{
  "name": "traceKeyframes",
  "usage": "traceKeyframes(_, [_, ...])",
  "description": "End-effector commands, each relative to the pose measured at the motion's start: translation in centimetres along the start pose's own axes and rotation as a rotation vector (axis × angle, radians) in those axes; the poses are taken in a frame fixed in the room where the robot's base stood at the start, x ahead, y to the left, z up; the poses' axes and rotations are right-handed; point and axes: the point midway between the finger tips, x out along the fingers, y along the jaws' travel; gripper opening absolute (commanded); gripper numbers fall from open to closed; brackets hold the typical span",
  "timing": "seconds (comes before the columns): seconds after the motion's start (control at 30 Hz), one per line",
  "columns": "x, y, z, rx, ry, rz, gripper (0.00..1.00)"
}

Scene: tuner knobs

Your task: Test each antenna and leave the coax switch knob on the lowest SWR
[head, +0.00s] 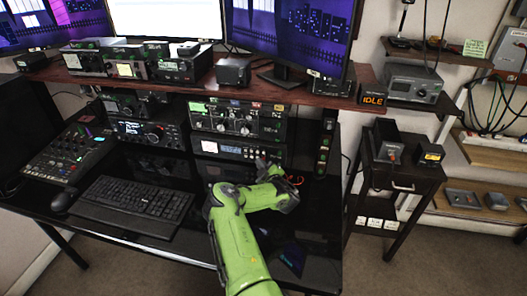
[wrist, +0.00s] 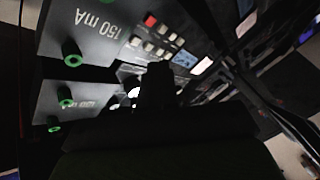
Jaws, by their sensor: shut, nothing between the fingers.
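My gripper (head: 292,181) is low in front of the radio stack, at the end of my green arm, and partly hidden by its own wrist. In the wrist view its dark fingers (wrist: 157,80) are together and empty. A dark tuner unit (head: 237,118) with knobs stands above and behind it under the shelf. A narrow dark panel (head: 323,155) with green-ringed parts stands to its right. The wrist view shows a panel marked "150 mA" (wrist: 95,25) with a green-ringed part (wrist: 72,53), left of the fingers. I cannot tell which knob is the coax switch, or read any SWR value.
An orange display (head: 373,99) reads "IDLE" on the shelf's right end. A keyboard (head: 135,203) and mixer (head: 65,155) occupy the desk's left. A small dark cart (head: 405,170) stands right of the desk. The desk's front right is mostly bare.

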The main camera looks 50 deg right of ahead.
Motion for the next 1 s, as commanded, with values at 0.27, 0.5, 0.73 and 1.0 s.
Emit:
traceKeyframes(0.27, [-2.1, -0.9, -1.3, 0.0, 0.0, 0.0, 0.0])
traceKeyframes(0.5, [-2.3, -1.2, -1.3, 0.0, 0.001, -0.001, 0.0])
traceKeyframes(0.73, [-2.3, -1.2, -1.3, 0.0, 0.0, 0.0, 0.0])
traceKeyframes(1.0, [-2.3, -1.2, -1.3, 0.0, 0.0, 0.0, 0.0])
